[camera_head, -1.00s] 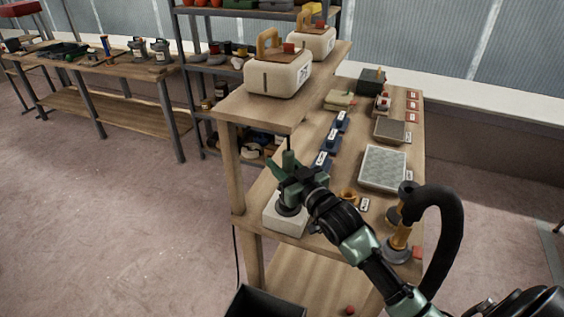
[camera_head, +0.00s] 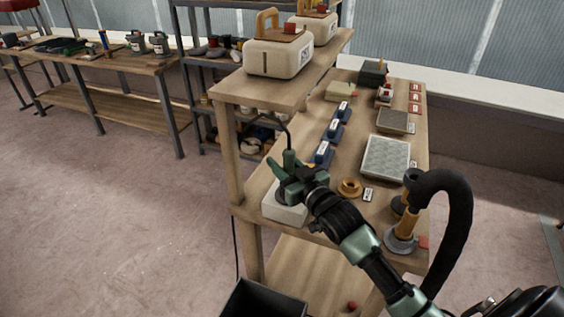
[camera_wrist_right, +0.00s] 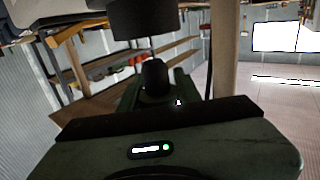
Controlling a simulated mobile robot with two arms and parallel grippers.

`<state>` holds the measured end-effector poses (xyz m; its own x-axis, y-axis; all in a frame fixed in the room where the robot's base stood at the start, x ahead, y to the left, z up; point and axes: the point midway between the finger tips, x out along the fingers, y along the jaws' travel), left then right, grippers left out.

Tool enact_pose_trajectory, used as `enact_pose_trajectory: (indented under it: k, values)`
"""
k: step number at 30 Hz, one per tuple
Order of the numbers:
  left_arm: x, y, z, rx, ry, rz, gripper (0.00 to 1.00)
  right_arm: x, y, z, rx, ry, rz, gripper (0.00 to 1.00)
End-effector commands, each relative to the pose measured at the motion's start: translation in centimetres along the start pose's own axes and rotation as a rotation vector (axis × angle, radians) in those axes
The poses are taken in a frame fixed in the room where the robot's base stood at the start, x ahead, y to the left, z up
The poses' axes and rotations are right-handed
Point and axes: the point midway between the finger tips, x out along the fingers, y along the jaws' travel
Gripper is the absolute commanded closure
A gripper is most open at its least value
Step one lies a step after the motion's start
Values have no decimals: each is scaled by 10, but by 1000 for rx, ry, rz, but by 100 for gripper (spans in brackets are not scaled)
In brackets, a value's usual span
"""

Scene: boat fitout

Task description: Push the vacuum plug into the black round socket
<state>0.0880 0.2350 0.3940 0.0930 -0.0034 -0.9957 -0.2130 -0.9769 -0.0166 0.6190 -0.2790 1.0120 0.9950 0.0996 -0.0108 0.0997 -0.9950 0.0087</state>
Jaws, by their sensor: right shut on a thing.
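My right gripper (camera_head: 287,180) is shut on the vacuum plug (camera_head: 289,159), whose narrow upper part stands up between the fingers with a thin dark cable arching up and left from it. The plug's lower end is hidden by the gripper. Gripper and plug are over a white block (camera_head: 284,214) at the front left corner of the workbench. The black round socket on this block is hidden now, so I cannot tell whether the plug touches it. In the right wrist view, a dark cylindrical part (camera_wrist_right: 155,76) shows between the fingers. My left gripper is not in view.
A raised wooden shelf (camera_head: 226,92) with a cream case (camera_head: 278,58) stands left behind the gripper. Blue blocks (camera_head: 324,153), a brass ring (camera_head: 349,187) and a grey textured plate (camera_head: 386,158) lie on the bench. A black hose (camera_head: 459,205) loops at right. A dark bin (camera_head: 262,300) is below.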

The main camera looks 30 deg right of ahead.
Motion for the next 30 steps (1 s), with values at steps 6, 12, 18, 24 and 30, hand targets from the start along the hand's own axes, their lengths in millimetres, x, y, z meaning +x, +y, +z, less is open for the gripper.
enact_pose_trajectory:
  k: [6, 12, 18, 24, 30]
  values:
    - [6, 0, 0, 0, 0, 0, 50, 0, 0, 6, 0, 1, 0, 100]
    - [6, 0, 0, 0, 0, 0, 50, 0, 0, 6, 0, 1, 0, 100]
    - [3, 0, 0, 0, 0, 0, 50, -1, 0, 5, 0, 0, 0, 100]
    - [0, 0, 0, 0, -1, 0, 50, -2, 0, 6, -1, 0, 0, 100]
    - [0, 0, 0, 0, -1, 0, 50, -2, 0, 6, 0, 1, 0, 100]
